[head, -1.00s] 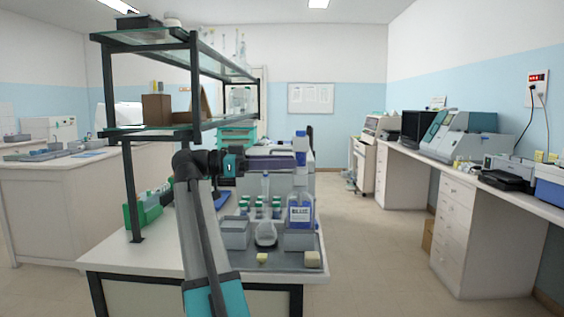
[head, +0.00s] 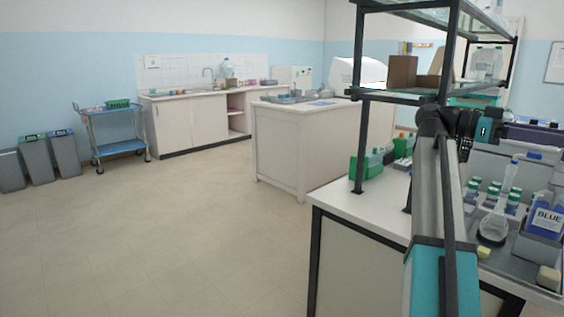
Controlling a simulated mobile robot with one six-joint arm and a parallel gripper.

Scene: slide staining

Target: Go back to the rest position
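My arm shows at the right of the head view, raised in front of the bench with the black-framed shelf. Its wrist end (head: 478,127) is beside the shelf post, above the bench. The gripper's fingers cannot be made out, and I see nothing held. Under and right of it on the bench are a clear flask (head: 494,226), a blue-labelled bottle (head: 545,217) marked BLUE, and several green-capped bottles (head: 495,190).
The bench (head: 345,205) and its shelf (head: 400,96) stand close on the right. A white island counter (head: 290,150) is in the middle distance. A blue trolley (head: 110,125) and bins (head: 40,157) stand at the far left. The floor on the left is clear.

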